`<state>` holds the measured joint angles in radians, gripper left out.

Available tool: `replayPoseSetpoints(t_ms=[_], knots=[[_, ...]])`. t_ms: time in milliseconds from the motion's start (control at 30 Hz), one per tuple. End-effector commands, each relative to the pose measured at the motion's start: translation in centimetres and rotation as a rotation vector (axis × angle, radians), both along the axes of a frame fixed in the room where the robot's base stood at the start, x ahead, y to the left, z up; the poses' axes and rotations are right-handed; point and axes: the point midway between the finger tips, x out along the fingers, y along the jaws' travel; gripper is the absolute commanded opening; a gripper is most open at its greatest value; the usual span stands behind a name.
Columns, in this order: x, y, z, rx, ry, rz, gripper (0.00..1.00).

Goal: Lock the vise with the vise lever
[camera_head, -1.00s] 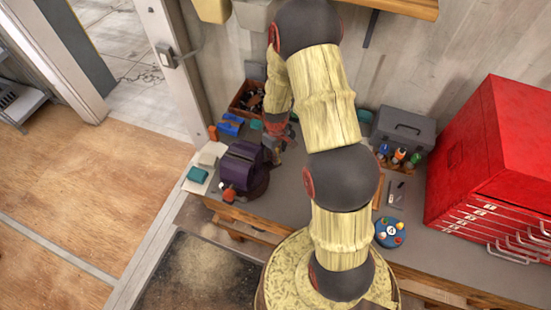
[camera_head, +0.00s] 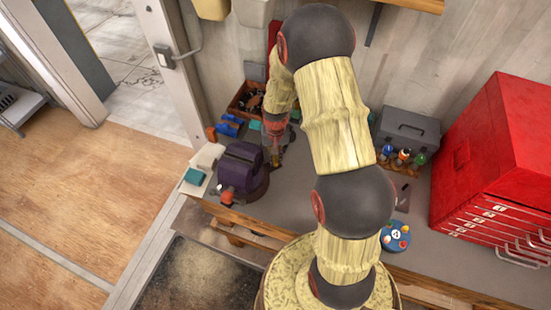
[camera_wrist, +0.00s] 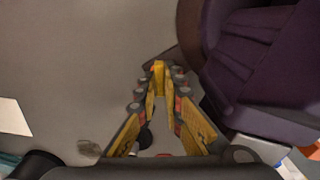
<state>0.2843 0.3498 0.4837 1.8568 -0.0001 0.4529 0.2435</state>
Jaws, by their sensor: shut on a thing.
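The purple vise (camera_head: 238,166) stands on the workbench, left of my gripper (camera_head: 275,162) in the head view. In the wrist view the vise (camera_wrist: 262,60) fills the upper right, close beside my fingers. My gripper (camera_wrist: 160,78) has its yellow fingers drawn together at the tips, beside the vise body. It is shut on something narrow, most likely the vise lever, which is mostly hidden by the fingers. A small dark rounded piece (camera_wrist: 145,137) shows between the fingers. The lever's angle cannot be made out.
Behind the vise are a wooden parts box (camera_head: 247,100) and blue items (camera_head: 229,125). A grey toolbox (camera_head: 407,128), several bottles (camera_head: 403,157) and a red cabinet (camera_head: 495,160) stand right. The bench's front middle is fairly clear.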

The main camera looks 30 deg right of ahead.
Motion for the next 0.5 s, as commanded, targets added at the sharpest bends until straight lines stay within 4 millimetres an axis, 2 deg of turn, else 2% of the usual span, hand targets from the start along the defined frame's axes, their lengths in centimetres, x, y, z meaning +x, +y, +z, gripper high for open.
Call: replayPoseSetpoints(t_ms=[200,500], knots=[[0.26,-0.08,0.22,-0.001,-0.006,-0.083,0.00],[0.31,-0.09,0.29,-0.002,-0.007,-0.120,0.00]])
